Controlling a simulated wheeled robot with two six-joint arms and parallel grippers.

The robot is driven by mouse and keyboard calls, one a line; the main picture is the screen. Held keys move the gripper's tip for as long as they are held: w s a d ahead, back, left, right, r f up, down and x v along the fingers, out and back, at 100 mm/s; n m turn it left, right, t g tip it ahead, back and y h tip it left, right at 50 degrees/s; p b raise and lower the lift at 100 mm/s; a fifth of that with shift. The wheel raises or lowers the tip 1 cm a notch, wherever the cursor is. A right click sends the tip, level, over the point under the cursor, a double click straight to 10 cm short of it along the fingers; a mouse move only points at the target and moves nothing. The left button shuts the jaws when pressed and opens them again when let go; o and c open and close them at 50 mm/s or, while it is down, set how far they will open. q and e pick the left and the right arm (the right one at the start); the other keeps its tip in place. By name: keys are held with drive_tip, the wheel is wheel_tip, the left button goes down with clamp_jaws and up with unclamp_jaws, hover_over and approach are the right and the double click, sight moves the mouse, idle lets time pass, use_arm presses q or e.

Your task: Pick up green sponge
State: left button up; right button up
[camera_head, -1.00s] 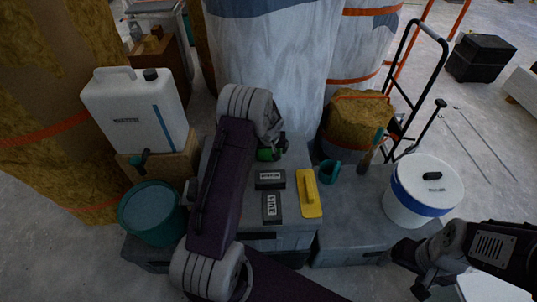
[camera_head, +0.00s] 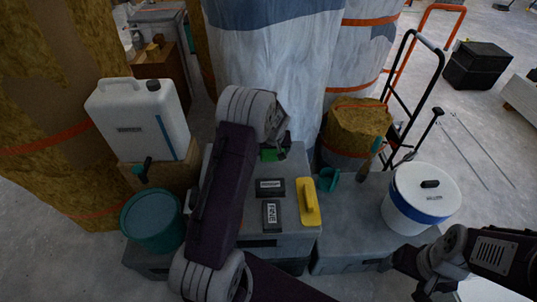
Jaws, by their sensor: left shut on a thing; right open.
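The green sponge (camera_head: 269,155) shows as a small green patch at the back of the grey case top (camera_head: 296,160), partly hidden by my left arm. My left gripper (camera_head: 280,148) reaches down over it from behind the wrist and is shut on it. The fingertips are small and mostly hidden, so I cannot tell whether the sponge is clear of the case. My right gripper (camera_head: 424,290) is open and empty at the bottom right, away from the sponge.
Two dark labelled blocks (camera_head: 271,187) and a yellow float (camera_head: 309,203) lie on the case. A teal cup (camera_head: 328,179) and a white bucket (camera_head: 420,196) stand to the right. A teal bucket (camera_head: 152,217) and a white canister (camera_head: 140,120) stand left. Large wrapped rolls (camera_head: 270,70) stand behind.

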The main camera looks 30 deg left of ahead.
use_arm(q)
drive_tip(key=w+d+r+p, duration=0.1)
drive_tip(key=w+d+r, duration=0.1)
drive_tip(key=d+r, duration=0.4)
drive_tip(key=d, duration=0.4)
drive_tip(key=shift+w, duration=0.4)
drive_tip(key=o, duration=0.7)
drive_tip(key=shift+a, duration=0.1)
drive_tip(key=c, duration=0.6)
drive_tip(key=shift+s, duration=0.15)
